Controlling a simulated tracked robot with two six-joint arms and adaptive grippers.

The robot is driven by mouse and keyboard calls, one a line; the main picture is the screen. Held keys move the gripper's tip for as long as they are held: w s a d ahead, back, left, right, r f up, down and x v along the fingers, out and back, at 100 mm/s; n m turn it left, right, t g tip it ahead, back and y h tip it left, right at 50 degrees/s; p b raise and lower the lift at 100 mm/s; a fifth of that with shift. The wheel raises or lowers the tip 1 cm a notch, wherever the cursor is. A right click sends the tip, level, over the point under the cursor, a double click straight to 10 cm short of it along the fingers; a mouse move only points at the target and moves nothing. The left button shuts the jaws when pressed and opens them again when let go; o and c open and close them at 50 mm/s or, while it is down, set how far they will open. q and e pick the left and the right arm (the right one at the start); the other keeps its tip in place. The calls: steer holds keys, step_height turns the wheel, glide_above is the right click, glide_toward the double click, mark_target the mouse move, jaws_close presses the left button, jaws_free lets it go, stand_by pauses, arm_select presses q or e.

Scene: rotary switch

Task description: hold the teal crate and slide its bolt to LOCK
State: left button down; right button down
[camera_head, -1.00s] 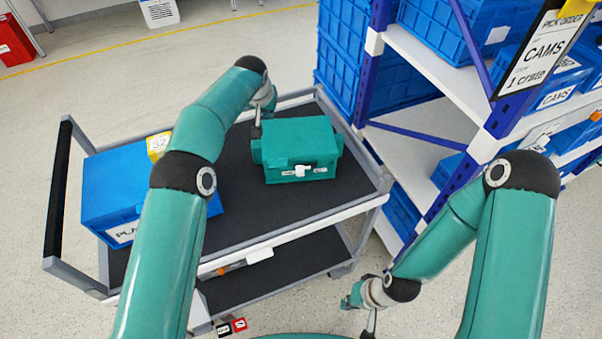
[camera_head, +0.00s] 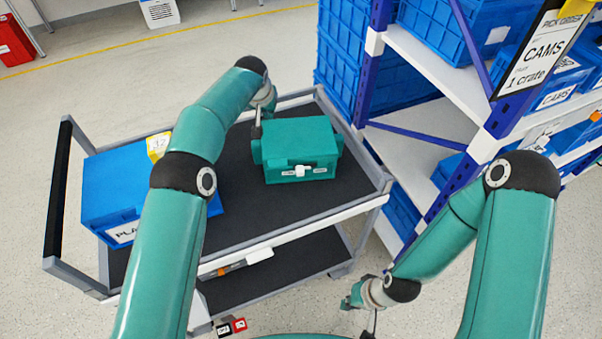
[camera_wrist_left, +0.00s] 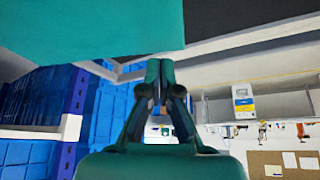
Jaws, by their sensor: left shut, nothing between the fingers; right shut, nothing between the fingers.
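The teal crate (camera_head: 300,141) stands upright on the cart's dark top. A white bolt knob (camera_head: 300,170) is on its front face, between two small labels too small to read. My left gripper (camera_wrist_left: 160,75) has its two dark fingers together and empty. In the head view its wrist is behind the crate's back left corner; its fingertips are not clearly seen there, and I cannot tell whether it touches the crate. A teal surface (camera_wrist_left: 90,28) fills the top left of the wrist view. My right gripper (camera_head: 347,301) is shut and empty, low at the cart's front right, apart from the crate.
A blue crate (camera_head: 118,190) with a yellow tag stands left on the cart (camera_head: 240,215). A shelf rack (camera_head: 430,70) with blue crates is close on the right. Dark mat is free in front of the teal crate and between the two crates.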

arm_select(q)
steer(key=shift+f, duration=0.2)
steer(key=shift+f+b, duration=0.35)
steer(key=shift+f, duration=0.05)
steer(key=shift+s+f, duration=0.1)
steer(key=shift+f, duration=0.2)
